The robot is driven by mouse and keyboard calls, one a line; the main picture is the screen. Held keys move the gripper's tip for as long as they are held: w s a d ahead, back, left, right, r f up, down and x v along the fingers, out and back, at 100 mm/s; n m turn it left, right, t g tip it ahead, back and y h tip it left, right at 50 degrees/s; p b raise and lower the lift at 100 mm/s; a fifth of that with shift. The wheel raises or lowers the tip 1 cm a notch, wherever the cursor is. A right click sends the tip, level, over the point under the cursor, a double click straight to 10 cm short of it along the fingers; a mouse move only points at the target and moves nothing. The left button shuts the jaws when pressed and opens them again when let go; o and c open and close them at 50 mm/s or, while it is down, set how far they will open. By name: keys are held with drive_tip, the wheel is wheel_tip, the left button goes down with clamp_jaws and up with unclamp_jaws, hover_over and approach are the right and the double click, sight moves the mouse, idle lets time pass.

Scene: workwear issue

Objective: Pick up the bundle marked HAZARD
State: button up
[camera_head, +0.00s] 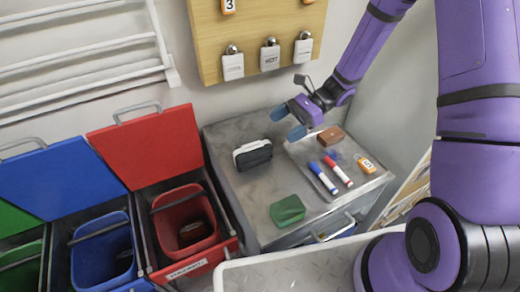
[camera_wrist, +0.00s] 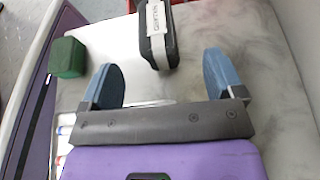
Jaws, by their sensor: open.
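A black bundle (camera_head: 252,154) with a pale band lies on the grey cabinet top. In the wrist view the black bundle (camera_wrist: 173,40) carries a white label (camera_wrist: 156,30) with turned lettering that I cannot read surely. A plain green bundle (camera_head: 288,210) lies nearer the cabinet's front edge; it also shows in the wrist view (camera_wrist: 67,57), with no label visible. My gripper (camera_head: 289,122) is open and empty above the cabinet top, behind and right of the black bundle. In the wrist view the black bundle lies beyond the gap between my blue fingertips (camera_wrist: 160,75), apart from them.
Padlocks (camera_head: 270,55) hang on a wooden board (camera_head: 262,14) behind. Red (camera_head: 186,218) and blue (camera_head: 103,252) bins stand left. Cabinet top between bundles is clear.

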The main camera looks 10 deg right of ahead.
sight(256, 145)
drive_tip(key=x, duration=0.4)
drive_tip(key=shift+s+x, duration=0.2)
drive_tip(key=shift+x, duration=2.5)
drive_tip(key=shift+r, duration=0.15)
drive_tip(key=c, duration=1.1)
